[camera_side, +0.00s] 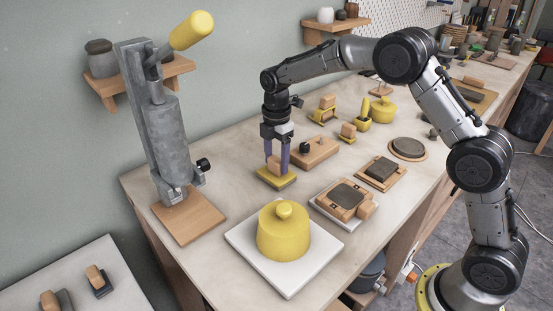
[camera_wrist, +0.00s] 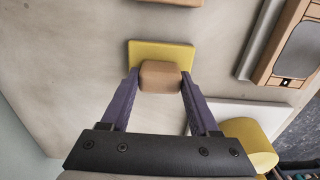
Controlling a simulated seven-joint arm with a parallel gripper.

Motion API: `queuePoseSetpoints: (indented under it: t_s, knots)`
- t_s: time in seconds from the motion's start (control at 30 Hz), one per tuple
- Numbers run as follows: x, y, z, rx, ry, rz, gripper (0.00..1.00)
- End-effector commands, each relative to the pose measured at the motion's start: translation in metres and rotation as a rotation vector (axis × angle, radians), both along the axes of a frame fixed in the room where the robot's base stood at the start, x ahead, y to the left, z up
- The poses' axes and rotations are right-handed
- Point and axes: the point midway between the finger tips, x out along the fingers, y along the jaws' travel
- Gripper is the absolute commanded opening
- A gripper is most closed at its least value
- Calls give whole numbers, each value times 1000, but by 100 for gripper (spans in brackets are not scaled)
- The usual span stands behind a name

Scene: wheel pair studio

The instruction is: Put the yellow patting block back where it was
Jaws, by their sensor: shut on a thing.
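The yellow patting block is a flat yellow plate (camera_side: 276,179) with a wooden handle on top. My gripper (camera_side: 277,163) points down and is shut on the wooden handle (camera_wrist: 160,76). In the wrist view, the purple fingers press on both sides of the handle, and the yellow plate (camera_wrist: 145,50) shows beyond it. The plate is level, at or just above the tabletop; I cannot tell whether it touches. It is left of a wooden block with a black knob (camera_side: 318,151).
A yellow lidded jar (camera_side: 284,235) stands on a white board (camera_side: 243,239) in front. A grey extruder (camera_side: 160,130) is at the left. A wooden press tray (camera_side: 345,199) lies to the right. Bare tabletop lies between the block and extruder.

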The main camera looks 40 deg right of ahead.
Motion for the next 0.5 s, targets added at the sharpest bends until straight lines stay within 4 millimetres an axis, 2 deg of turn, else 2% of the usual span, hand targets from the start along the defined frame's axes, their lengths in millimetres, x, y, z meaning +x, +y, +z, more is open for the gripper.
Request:
queuePoseSetpoints:
  t_s: [0.1, 0.13, 0.2, 0.27, 0.5]
  knots:
    - [0, 0, -3, 0, 0, 0, 0]
    - [0, 0, -3, 0, 0, 0, 67]
    - [0, 0, -3, 0, 0, 0, 80]
    - [0, 0, -3, 0, 1, 0, 90]
    - [0, 0, -3, 0, 1, 0, 92]
